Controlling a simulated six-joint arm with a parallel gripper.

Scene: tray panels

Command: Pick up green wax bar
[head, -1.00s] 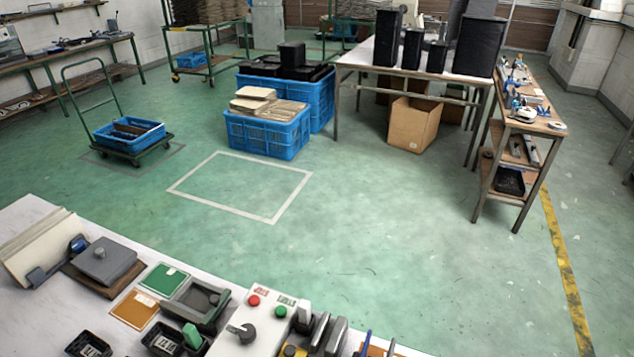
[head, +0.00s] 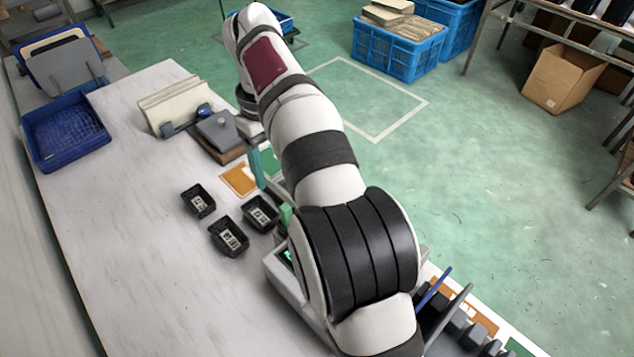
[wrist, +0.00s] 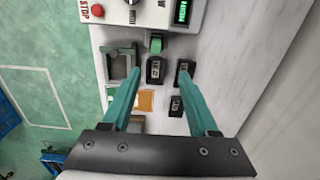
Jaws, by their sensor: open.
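The green wax bar (head: 286,213) shows at the edge of my arm in the head view, partly hidden by it. In the wrist view the green bar (wrist: 156,43) lies between the control box and a small black tray (wrist: 156,70). My gripper (wrist: 160,76) has two teal fingers spread wide, with nothing held between them. It points down over the table, and the bar appears beyond the fingertips, near the middle between them. One finger shows in the head view (head: 260,172), left of the arm. Whether the bar rests in a holder is unclear.
Other black trays (head: 228,237) with labels stand close by. A control box (wrist: 145,12) with a red button borders the bar. The white table (head: 130,240) is clear at the left.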

